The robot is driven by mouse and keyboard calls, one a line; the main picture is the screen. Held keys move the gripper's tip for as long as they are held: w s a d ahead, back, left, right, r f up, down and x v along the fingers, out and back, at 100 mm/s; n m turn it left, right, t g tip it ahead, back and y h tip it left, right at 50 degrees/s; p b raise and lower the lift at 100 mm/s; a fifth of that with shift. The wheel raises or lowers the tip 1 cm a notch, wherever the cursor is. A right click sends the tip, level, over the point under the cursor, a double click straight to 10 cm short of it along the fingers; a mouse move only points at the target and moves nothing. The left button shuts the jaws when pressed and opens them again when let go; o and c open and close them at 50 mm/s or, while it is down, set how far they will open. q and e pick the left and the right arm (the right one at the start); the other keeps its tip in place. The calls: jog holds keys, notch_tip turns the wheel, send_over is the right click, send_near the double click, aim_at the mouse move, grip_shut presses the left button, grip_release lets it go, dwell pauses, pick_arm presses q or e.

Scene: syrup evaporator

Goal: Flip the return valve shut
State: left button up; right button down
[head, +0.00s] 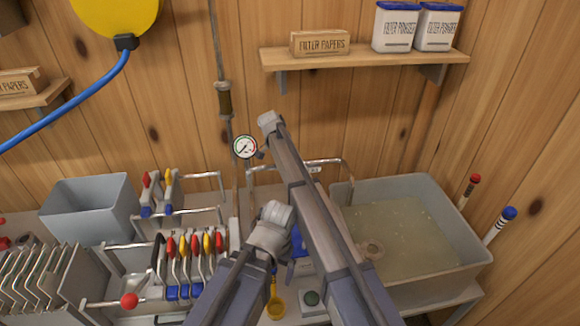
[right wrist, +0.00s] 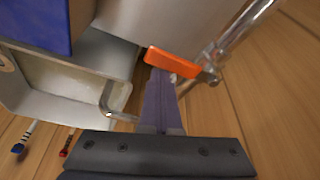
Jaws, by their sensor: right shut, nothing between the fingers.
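In the right wrist view, an orange lever handle (right wrist: 172,65) sits beside a shiny metal pipe (right wrist: 228,45), with its pivot end at the pipe. I take it to be the return valve. My right gripper (right wrist: 160,78) is shut and empty; its fingertips reach up to the handle's lower edge in the picture. I cannot tell whether they touch. In the head view, arm links cover the middle of the scene, and I cannot make out the orange handle or the right gripper's fingers. My left gripper is not in view.
A grey basin (head: 468,236) of cloudy liquid stands at right. A pressure gauge (head: 245,146) is behind the arm links. A rack of coloured handles (head: 194,246) and a grey bin (head: 90,212) are at left. A shelf (head: 365,56) holds filter supplies on the wooden wall.

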notch_tip(320, 180, up, 10)
jog(key=p, duration=0.9)
jog(key=shift+d+f+p, duration=0.25)
jog(key=shift+d+p, duration=0.05)
jog(key=shift+d, duration=0.05)
jog(key=shift+w, duration=0.1)
